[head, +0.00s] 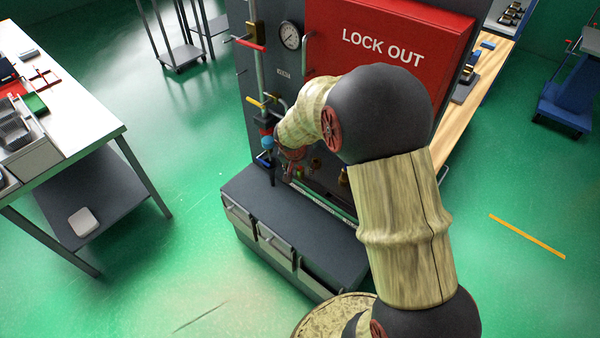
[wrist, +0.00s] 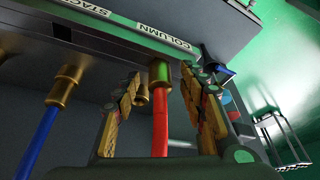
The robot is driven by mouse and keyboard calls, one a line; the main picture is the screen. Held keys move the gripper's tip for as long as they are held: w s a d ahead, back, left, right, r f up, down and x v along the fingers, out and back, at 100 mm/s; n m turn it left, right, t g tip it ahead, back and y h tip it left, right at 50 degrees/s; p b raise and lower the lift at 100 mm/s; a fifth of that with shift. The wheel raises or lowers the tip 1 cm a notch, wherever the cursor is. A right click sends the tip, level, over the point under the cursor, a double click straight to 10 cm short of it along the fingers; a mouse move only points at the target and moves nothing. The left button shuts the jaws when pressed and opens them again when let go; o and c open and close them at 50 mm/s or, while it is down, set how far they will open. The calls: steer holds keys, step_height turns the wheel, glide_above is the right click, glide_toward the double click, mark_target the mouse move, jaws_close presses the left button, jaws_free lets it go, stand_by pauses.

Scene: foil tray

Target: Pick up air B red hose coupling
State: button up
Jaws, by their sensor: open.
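In the wrist view, a red hose (wrist: 160,125) hangs straight below a brass coupling (wrist: 159,72), under a label reading COLUMN. My gripper (wrist: 163,80) is open, with one finger on each side of the coupling and hose. Gaps show between the fingers and the hose, and I see no clear contact. I cannot read an "air B" mark on the coupling. In the head view, my gripper (head: 290,158) is low at the front of the grey panel. My arm and wrist hide most of that spot, and the coupling cannot be made out there.
A blue hose (wrist: 40,140) with a brass coupling (wrist: 66,86) hangs to the left in the wrist view. Another brass fitting shows behind the left finger. In the head view, a red LOCK OUT box (head: 385,45) is above and a dark drawer cabinet (head: 290,225) below.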

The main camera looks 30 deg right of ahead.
steer(key=c, duration=0.3)
steer(key=c, duration=0.7)
jaws_close()
